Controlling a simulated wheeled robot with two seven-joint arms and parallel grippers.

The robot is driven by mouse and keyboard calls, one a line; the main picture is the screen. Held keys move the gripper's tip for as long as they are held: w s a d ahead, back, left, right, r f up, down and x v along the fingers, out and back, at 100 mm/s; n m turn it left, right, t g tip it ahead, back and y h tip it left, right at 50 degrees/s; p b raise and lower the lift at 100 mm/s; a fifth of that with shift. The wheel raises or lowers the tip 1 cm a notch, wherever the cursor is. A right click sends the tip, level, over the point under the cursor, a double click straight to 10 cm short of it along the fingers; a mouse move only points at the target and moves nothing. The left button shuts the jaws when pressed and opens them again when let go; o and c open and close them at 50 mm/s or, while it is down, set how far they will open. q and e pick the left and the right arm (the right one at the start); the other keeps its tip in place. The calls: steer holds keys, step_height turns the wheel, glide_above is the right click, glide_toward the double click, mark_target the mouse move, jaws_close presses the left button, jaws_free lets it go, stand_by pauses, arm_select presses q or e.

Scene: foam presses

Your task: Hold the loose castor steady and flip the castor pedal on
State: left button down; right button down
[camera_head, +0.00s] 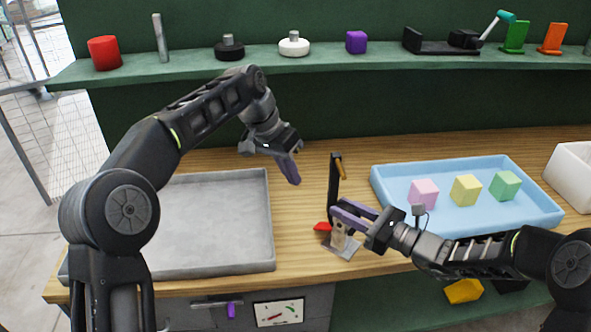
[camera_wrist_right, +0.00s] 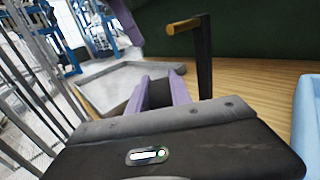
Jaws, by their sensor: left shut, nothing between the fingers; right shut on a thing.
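The castor (camera_head: 343,243) stands on the wooden bench, with a pale metal fork and base plate and a red pedal (camera_head: 322,227) on its left side. My right gripper (camera_head: 345,213) is shut on its upper part, and its purple fingers hide much of it. In the right wrist view a dark part (camera_wrist_right: 160,93) shows between the purple fingers. My left gripper (camera_head: 291,172) is shut and empty, its purple fingers pointing down above the bench, up and left of the castor and apart from it.
A black post (camera_head: 334,182) with a brass-coloured peg rises just behind the castor; it also shows in the right wrist view (camera_wrist_right: 203,60). A grey tray (camera_head: 215,270) lies left, and a blue tray (camera_head: 385,192) with coloured cubes lies right. A green shelf (camera_head: 200,65) runs behind.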

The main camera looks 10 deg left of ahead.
steer(key=c, duration=1.1)
jaws_free()
steer(key=shift+d, duration=0.1)
steer(key=v, duration=1.2)
steer(key=shift+f, duration=0.1)
